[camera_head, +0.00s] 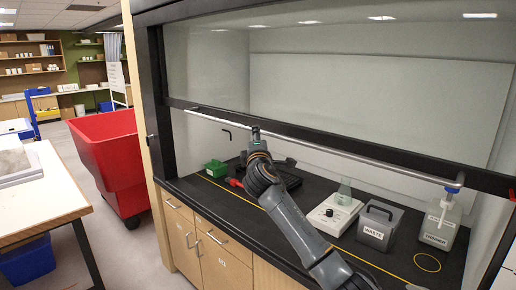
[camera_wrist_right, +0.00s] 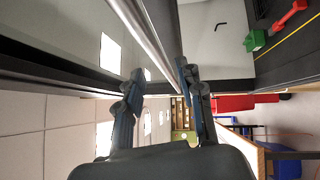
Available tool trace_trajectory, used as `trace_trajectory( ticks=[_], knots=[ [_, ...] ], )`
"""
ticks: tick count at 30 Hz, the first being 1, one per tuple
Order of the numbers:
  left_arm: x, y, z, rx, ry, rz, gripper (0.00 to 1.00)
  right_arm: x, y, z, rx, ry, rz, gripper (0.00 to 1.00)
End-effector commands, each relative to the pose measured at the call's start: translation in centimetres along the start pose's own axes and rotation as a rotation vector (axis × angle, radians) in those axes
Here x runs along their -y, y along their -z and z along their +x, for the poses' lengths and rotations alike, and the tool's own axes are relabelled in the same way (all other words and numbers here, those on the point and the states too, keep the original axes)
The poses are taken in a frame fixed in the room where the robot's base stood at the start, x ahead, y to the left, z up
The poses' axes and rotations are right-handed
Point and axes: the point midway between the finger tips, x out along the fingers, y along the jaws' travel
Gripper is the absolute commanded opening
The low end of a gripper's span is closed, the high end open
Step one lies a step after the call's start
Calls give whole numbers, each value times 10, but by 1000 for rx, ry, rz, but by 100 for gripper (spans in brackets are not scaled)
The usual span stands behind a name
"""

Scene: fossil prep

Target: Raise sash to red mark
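The fume hood sash is a glass pane with a black lower rail (camera_head: 340,141), partly raised above the black worktop. A silver handle bar (camera_head: 360,158) runs along the rail; it also shows in the right wrist view (camera_wrist_right: 145,35). My right gripper (camera_head: 256,131) is at the bar, left of its middle. In the right wrist view my right gripper (camera_wrist_right: 160,85) has its two fingers spread apart, with the bar running between or just beyond them; contact is not clear. A small reddish patch (camera_head: 512,194) shows on the right frame post. My left gripper is not in view.
On the hood worktop stand a green box (camera_head: 216,168), a white device (camera_head: 334,214) with a flask, a grey waste container (camera_head: 380,224) and a dispenser bottle (camera_head: 440,222). A red bin (camera_head: 110,160) and a white table (camera_head: 40,195) stand left of the hood.

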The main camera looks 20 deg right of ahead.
Motion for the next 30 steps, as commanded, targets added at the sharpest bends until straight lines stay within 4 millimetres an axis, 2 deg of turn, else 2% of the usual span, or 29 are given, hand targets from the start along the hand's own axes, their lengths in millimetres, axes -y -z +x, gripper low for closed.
trace_trajectory(
  ticks=[6, 12, 30],
  knots=[
    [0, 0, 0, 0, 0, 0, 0, 0, 0, -38, -2, 0, 0, 37],
    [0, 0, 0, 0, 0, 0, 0, 0, 0, -58, 0, -1, 0, 37],
    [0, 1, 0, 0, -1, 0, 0, 0, 0, -62, 0, -1, 0, 37]
  ],
)
